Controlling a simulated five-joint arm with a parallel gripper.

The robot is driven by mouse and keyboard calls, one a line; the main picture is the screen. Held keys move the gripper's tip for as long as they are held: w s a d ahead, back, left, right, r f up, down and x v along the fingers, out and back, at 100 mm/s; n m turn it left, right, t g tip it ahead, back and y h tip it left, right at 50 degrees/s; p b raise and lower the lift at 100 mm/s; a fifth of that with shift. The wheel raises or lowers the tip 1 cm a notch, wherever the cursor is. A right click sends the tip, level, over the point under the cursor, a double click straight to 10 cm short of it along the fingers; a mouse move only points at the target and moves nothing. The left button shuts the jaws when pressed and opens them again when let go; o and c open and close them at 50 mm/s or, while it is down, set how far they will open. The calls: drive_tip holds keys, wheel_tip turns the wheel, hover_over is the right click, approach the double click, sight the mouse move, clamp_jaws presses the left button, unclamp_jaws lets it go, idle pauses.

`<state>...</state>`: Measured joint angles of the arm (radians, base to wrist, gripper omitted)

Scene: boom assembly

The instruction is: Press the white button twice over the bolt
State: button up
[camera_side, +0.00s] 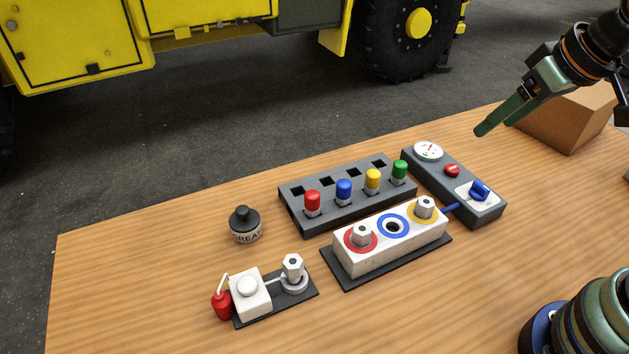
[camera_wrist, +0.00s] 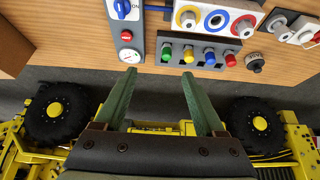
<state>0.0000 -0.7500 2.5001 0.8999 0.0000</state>
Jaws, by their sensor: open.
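The white button (camera_side: 248,285) is a round cap on a white block on a small dark base, at the front left of the table. A bolt (camera_side: 293,268) with a hex head stands upright in a ring on the same base, right of the button. In the wrist view this unit shows only partly, at the upper right (camera_wrist: 307,33). My gripper (camera_side: 495,127) is open and empty, high at the right, far from the button. Its two green fingers stand apart in the wrist view (camera_wrist: 158,100).
A rack with coloured pegs (camera_side: 345,203), a white block with rings (camera_side: 393,242) and a gauge panel (camera_side: 455,188) fill the middle. A cardboard box (camera_side: 570,120) stands far right.

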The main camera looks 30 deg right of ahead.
clamp_jaws()
idle(1.5)
